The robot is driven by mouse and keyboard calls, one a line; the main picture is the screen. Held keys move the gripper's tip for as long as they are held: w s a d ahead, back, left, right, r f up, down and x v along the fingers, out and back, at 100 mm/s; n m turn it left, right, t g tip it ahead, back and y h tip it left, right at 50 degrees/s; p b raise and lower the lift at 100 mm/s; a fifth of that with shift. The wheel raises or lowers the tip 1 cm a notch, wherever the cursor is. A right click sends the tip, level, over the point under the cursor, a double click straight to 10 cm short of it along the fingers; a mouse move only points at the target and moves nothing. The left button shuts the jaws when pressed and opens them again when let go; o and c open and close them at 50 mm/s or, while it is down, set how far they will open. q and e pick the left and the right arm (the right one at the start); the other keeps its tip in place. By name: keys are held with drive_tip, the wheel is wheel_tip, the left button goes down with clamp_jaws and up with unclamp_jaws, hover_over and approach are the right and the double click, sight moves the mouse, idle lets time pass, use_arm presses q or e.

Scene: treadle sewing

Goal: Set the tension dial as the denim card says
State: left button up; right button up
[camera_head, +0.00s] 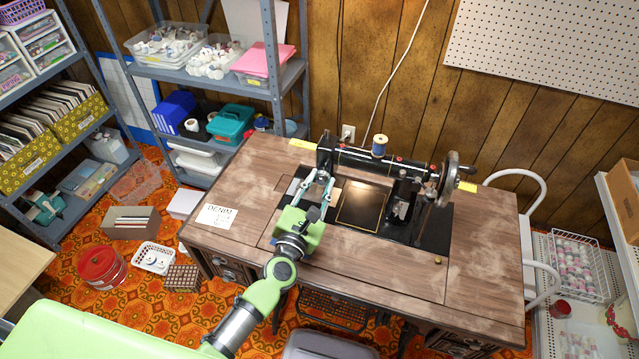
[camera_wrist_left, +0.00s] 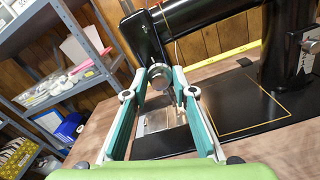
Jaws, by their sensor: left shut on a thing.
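A black sewing machine (camera_head: 375,160) with a handwheel at its right end is set in a wooden table. Its round metal tension dial (camera_wrist_left: 163,76) is on the front of the machine's head in the left wrist view. My left gripper (camera_head: 320,178) reaches in from the front, its two teal-padded fingers shut on the dial from both sides. The dial's marks are too small to read. My right gripper is out of view.
The wooden table top (camera_head: 390,270) is clear in front of the machine. A blue thread spool (camera_head: 379,145) stands on the machine's arm. Metal shelves (camera_head: 190,75) with bins stand behind left. A white chair (camera_head: 537,230) is at the right.

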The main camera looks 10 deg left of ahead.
use_arm(q)
drive_tip(key=m, duration=0.4)
drive_tip(key=shift+p, duration=0.35)
drive_tip(key=m+p, duration=0.1)
drive_tip(key=m, duration=0.3)
drive_tip(key=m+p, duration=0.1)
drive_tip(key=m, duration=0.4)
drive_tip(key=m+p, duration=0.1)
drive_tip(key=m, duration=0.3)
drive_tip(key=shift+f, duration=0.15)
drive_tip(key=shift+m, duration=0.3)
drive_tip(key=o, duration=0.9)
